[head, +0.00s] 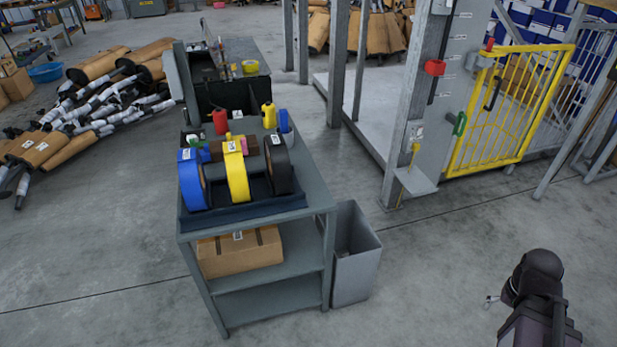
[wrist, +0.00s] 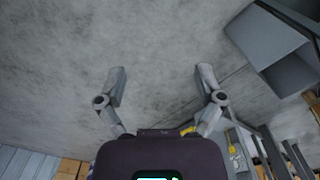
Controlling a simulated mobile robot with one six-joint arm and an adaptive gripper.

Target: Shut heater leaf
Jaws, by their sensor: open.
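No heater is plainly recognisable in either view. The only barred leaf I see is a yellow gate (head: 512,105) beside a grey post at the right of the head view. A black handle shows on its bars. I cannot tell whether it is latched or ajar. A green handle (head: 459,123) and a red fitting (head: 434,67) are on the grey post. My gripper (wrist: 161,79) is open and empty in the wrist view, its fingers apart over bare concrete floor. My arm shows at the lower right of the head view, well short of the gate.
A grey trolley (head: 312,192) holds blue, yellow and black tape rolls. A grey bin (head: 357,262) stands beside it and also shows in the wrist view (wrist: 268,40). Mufflers (head: 95,105) lie piled at left. Floor between the trolley and the gate is clear.

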